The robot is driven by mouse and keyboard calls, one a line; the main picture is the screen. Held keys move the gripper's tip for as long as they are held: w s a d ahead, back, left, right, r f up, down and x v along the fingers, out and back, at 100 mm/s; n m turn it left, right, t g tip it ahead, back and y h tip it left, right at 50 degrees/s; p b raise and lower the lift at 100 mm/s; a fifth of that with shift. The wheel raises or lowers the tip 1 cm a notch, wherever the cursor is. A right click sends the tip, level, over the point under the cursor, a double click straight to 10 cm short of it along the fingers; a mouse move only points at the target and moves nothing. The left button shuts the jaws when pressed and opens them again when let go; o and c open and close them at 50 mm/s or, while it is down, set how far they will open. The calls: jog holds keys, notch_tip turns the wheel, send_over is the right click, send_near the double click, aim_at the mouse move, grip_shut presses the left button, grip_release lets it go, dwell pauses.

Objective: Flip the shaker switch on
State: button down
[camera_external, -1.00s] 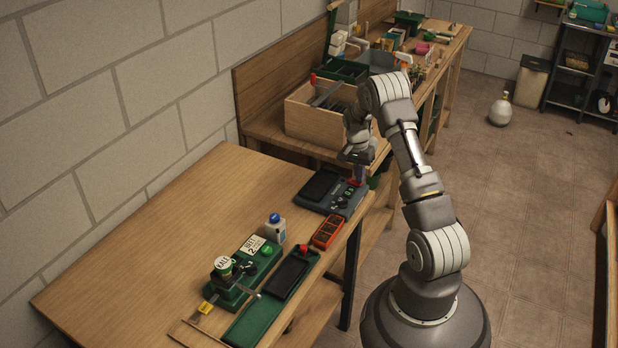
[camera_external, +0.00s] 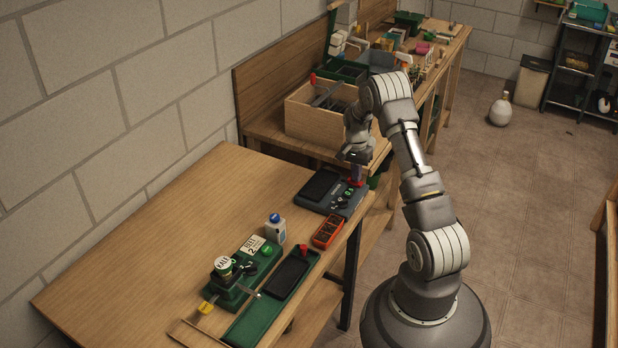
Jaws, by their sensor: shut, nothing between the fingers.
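The shaker (camera_external: 341,203), a dark grey box with a black top plate and small knobs on its front panel, sits at the far right end of the near wooden bench. A small red part (camera_external: 357,183), which may be its switch, shows at the panel's right end. My gripper (camera_external: 357,175) points down just above that end of the panel, shut and empty. I cannot tell whether its tips touch the switch, or which way the switch stands.
An orange-red tray (camera_external: 327,232), a white bottle with a blue cap (camera_external: 276,228) and a green seeding device (camera_external: 240,284) stand nearer on the bench. A wooden crate (camera_external: 312,118) stands on the bench behind. The bench's left part is clear.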

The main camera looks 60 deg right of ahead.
aim_at(361, 183)
notch_tip(361, 183, up, 14)
jog(key=s+p, duration=0.2)
jog(key=p, duration=0.3)
jog(key=shift+f, duration=0.1)
dwell(0.4)
